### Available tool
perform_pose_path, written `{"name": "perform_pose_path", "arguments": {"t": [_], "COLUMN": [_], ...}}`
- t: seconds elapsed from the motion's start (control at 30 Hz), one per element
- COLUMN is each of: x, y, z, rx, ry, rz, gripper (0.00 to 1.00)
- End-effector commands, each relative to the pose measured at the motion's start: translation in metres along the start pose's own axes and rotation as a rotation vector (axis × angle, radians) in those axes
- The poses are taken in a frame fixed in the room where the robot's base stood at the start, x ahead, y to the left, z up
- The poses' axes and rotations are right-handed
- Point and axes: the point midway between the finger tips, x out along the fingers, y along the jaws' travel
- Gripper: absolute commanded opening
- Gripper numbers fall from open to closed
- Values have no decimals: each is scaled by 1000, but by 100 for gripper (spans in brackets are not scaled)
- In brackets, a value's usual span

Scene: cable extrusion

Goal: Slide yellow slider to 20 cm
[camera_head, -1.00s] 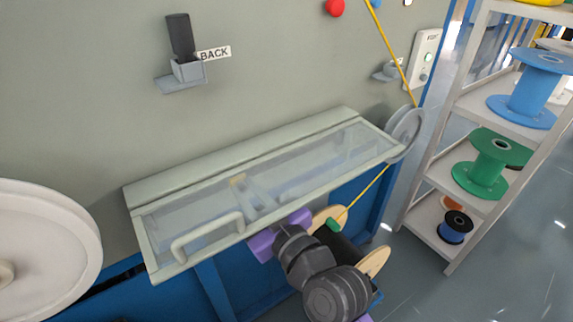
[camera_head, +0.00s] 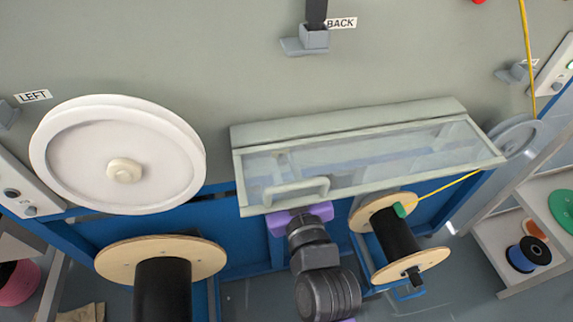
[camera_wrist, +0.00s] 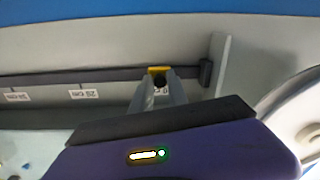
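In the wrist view the yellow slider (camera_wrist: 158,70) sits on a dark rail (camera_wrist: 110,74), near the rail's right end. A label that appears to read 20 cm (camera_wrist: 85,94) lies left of the slider; another label is partly hidden behind my fingers. My gripper (camera_wrist: 159,80) has its two grey fingertips at the slider, one on each side. I cannot tell whether they press on it. In the head view my purple gripper body (camera_head: 320,210) is at the front edge of the clear-lidded cover (camera_head: 400,150); the slider cannot be made out clearly there.
A cover handle (camera_head: 295,190) is close to my gripper. A large white wheel (camera_head: 75,150) is at left. A grey pulley (camera_head: 515,137) with yellow cable (camera_head: 528,50) is at right. A wooden-ended spool (camera_head: 418,262) stands beside my arm. A dark end block (camera_wrist: 206,72) is right of the slider.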

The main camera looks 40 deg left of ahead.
Motion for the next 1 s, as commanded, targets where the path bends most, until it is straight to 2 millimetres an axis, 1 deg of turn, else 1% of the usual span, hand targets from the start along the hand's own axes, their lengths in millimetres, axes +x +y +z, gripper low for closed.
{"name": "perform_pose_path", "arguments": {"t": [0.03,0.07,0.1,0.37,0.47,0.57,0.8,0.9,1.0], "x": [0,0,0,0,-4,-15,-53,-66,-74], "y": [0,0,0,0,0,0,0,0,-1], "z": [0,0,0,0,1,2,2,2,1], "rx": [0,0,0,0,0,3,3,3,1], "ry": [-1,0,0,0,-1,-2,0,-1,-1], "rz": [-1,-1,-1,0,0,0,1,1,0], "gripper": [31,37,39,39,39,39,39,39,39]}}
